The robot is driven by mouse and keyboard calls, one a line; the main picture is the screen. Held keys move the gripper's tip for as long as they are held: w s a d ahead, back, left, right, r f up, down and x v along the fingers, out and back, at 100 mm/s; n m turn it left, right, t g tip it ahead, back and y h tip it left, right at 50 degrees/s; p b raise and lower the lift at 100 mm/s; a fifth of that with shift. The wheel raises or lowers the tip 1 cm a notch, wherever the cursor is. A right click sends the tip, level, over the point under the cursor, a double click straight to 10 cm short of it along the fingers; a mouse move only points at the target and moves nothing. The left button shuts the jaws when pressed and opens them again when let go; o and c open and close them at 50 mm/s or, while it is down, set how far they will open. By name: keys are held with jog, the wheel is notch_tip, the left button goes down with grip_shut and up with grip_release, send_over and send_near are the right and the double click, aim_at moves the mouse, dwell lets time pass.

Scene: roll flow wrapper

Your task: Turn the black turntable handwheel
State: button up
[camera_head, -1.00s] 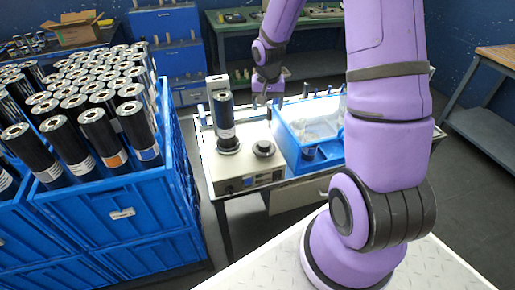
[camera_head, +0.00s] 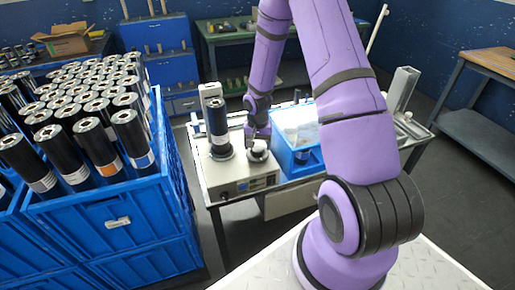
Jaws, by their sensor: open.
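The black handwheel (camera_head: 257,156) sits on top of the beige turntable machine (camera_head: 235,180), at its right front. A black roll (camera_head: 217,118) stands upright on the machine's dark round plate, left of the handwheel. My gripper (camera_head: 252,146) hangs from the purple arm just above the handwheel, fingers pointing down. It is open. The fingertips are small and partly blend with the handwheel, so I cannot tell whether they touch it.
A blue bin (camera_head: 296,158) with clear wrap stands right of the machine on the same table. Stacked blue crates (camera_head: 100,228) full of black rolls fill the left. A grey post (camera_head: 401,90) rises at the table's right. Dark floor lies between crates and table.

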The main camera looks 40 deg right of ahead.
jog(key=shift+f, duration=1.05)
jog(key=shift+c, duration=0.4)
jog(key=c, duration=0.8)
jog(key=shift+c, duration=0.2)
jog(key=shift+n, duration=0.3)
jog(key=n, duration=0.9)
jog(key=shift+n, duration=0.4)
